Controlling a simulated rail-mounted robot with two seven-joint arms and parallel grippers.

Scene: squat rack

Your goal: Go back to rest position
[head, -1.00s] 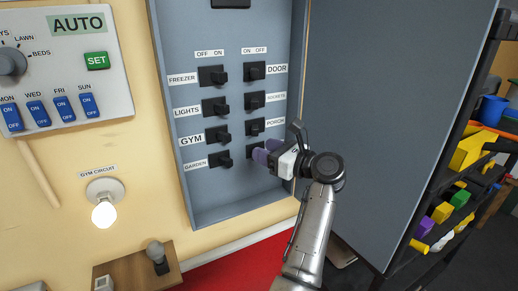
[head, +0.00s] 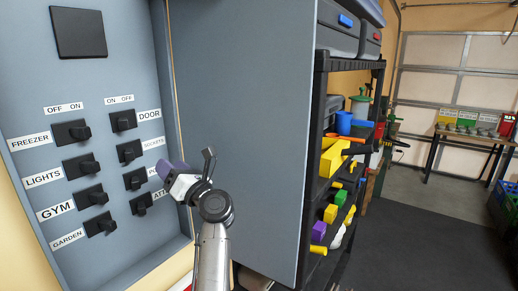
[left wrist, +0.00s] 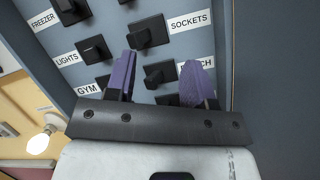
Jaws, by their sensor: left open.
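My left gripper (head: 172,170) is in front of the right edge of the grey breaker panel (head: 125,75), near the lower right switches, and partly hides their labels. In the left wrist view its two purple fingers (left wrist: 158,85) stand apart with nothing between them. Beyond them are black switches, among them the one beside the SOCKETS label (left wrist: 148,32). The fingers appear apart from the panel. My right gripper is not in view.
The open grey panel door (head: 245,120) stands right of my left arm. Past it is a black shelf (head: 322,100) with bins and coloured blocks. A table (head: 475,138) stands far right, with open dark floor (head: 400,240) before it.

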